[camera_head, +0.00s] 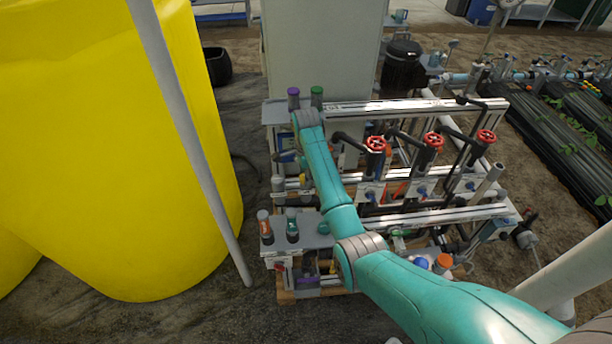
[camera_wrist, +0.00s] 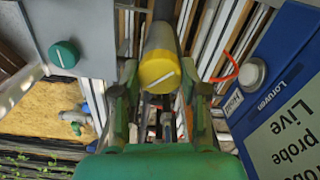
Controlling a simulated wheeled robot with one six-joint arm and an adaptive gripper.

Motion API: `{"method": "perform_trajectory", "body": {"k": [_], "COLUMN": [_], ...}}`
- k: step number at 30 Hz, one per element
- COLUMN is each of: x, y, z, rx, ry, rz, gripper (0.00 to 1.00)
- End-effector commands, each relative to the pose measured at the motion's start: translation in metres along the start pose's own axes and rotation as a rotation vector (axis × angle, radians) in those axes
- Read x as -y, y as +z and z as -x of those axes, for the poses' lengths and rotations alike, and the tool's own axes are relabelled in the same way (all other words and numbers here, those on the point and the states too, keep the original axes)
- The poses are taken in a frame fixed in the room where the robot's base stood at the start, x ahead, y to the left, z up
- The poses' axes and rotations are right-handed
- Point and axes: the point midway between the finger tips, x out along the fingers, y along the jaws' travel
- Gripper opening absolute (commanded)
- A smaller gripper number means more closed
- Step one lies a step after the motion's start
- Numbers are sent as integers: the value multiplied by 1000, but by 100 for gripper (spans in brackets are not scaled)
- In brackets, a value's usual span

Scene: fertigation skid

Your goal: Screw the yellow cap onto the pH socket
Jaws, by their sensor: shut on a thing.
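The yellow cap (camera_wrist: 159,73) shows in the wrist view with a pale line across its face. My gripper (camera_wrist: 162,90) is shut on it, with one finger at each side. A grey cylinder (camera_wrist: 161,38) lies directly behind the cap and in line with it; I cannot tell whether it is the pH socket, or whether the cap is seated or threaded on it. In the head view my arm hides most of the gripper. A small yellow spot (camera_head: 303,180) beside the arm may be the cap.
A blue unit lettered "Live probe" (camera_wrist: 285,110) stands close at right in the wrist view. A green cap (camera_wrist: 65,54) sits on a grey plate at left. Red valve handwheels (camera_head: 376,144) and rails lie right of my arm. A large yellow tank (camera_head: 110,150) stands left.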

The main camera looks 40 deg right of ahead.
Motion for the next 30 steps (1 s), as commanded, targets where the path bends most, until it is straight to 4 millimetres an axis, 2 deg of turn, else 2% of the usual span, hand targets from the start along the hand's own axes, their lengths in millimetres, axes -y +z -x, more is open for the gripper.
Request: {"method": "perform_trajectory", "body": {"k": [10, 22, 30], "x": [0, 0, 0], "y": [0, 0, 0], "z": [0, 0, 0], "rx": [0, 0, 0], "ry": [0, 0, 0], "rz": [-235, -287, -499], "gripper": [2, 2, 2]}}
